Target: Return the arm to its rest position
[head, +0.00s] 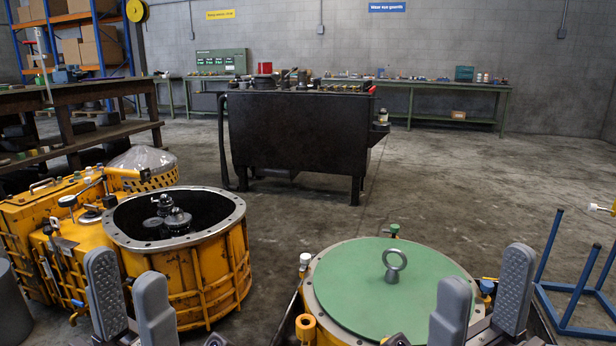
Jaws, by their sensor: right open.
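My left gripper (126,270) shows at the lower left, its two grey ribbed fingers pointing up. They stand apart with nothing between them, in front of the open yellow transmission housing (208,278). My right gripper (486,268) shows at the lower right, with its fingers wider apart and empty. It is in front of the right edge of the green round cover (346,284), which has a metal lifting eye (394,265) in its middle. Neither gripper holds anything. Most of both arms is out of view below.
Gears (176,222) stand inside the open housing. A black tank (294,135) stands beyond, with green workbenches (440,86) along the back wall. A blue frame (577,290) stands at the right. A dark shelf (85,95) is at the left.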

